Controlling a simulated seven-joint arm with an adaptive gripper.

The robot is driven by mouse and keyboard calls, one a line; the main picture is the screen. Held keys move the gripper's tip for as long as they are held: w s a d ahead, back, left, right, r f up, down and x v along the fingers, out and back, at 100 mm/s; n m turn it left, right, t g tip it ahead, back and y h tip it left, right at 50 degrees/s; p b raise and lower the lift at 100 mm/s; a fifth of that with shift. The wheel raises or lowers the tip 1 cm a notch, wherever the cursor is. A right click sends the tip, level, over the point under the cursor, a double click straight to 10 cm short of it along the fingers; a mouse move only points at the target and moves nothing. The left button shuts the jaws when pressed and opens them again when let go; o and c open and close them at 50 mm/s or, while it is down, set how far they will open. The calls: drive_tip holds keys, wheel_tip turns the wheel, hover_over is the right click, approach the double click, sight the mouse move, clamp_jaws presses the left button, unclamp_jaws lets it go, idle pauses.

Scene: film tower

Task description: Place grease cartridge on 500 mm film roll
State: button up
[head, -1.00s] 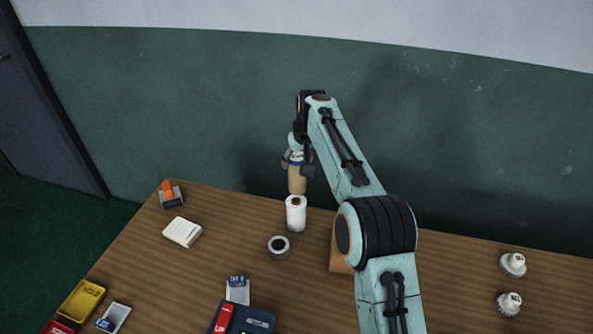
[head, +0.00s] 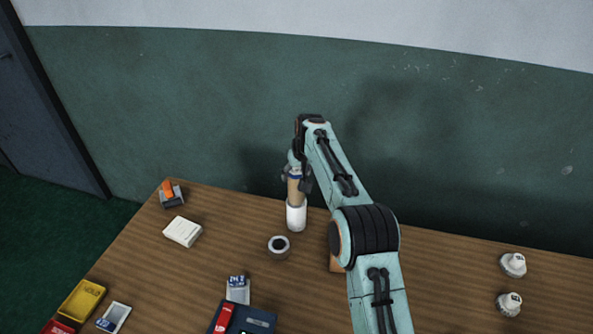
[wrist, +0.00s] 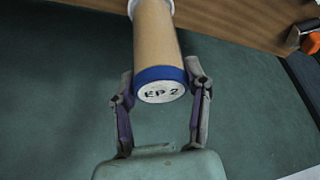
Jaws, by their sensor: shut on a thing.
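I cannot tell if the two touch.
A short ring-shaped roll (head: 279,247) stands in front of the film roll. A white box (head: 183,231) and an orange-and-grey tool (head: 171,194) lie to the left. An orange-brown block (head: 336,262) is partly hidden by my arm. Two white knobbed pieces (head: 512,265) stand at right.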

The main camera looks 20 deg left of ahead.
drive_tip(key=o, duration=1.2)
drive_tip(key=shift+r, duration=0.25)
drive_tip(key=s+d+r, duration=0.4)
drive_tip(key=r, duration=0.3)
drive_tip(key=s+d+r, duration=0.4)
drive_tip(key=r, duration=0.3)
drive_tip(key=s+d+f+m+g+h, duration=0.1)
drive_tip(key=s+d+m, duration=0.1)
drive_tip(key=s+d, duration=0.7)
drive_tip(key=s+d+f+m+g+h, duration=0.15)
drive_tip(key=s+d, duration=0.35)
drive_tip(key=s, duration=0.8)
drive_tip(key=s+f, duration=0.1)
drive_tip(key=s, duration=0.3)
drive_tip(key=s+d+f+m+g, duration=0.1)
drive_tip(key=s+f, duration=0.1)
drive_tip(key=s, duration=0.2)
drive_tip(key=s+d+f+m, duration=0.1)
drive_tip(key=s+f, duration=0.1)
drive_tip(key=s, duration=0.2)
drive_tip(key=shift+s+d+g+y, duration=0.2)
drive_tip(key=shift+g+y, duration=0.05)
drive_tip(key=shift+y, duration=0.1)
